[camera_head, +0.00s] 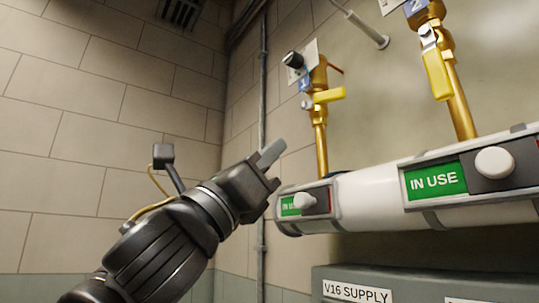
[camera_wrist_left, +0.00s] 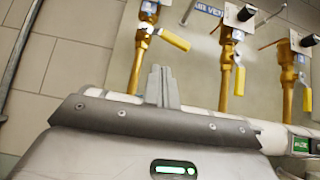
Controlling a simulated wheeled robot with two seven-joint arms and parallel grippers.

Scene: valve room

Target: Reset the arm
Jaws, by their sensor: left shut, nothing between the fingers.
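My left gripper (camera_head: 270,152) is shut and empty, raised at the centre of the head view. My right gripper is in neither view.
Brass valve 1 (camera_head: 320,120) has a sideways yellow handle (camera_head: 329,95); valve 2's yellow handle (camera_head: 437,75) hangs down. Green IN USE signs (camera_head: 436,182) and white knobs line the rail. A grey V16 SUPPLY box (camera_head: 420,280) sits below. Room is free left of the arm.

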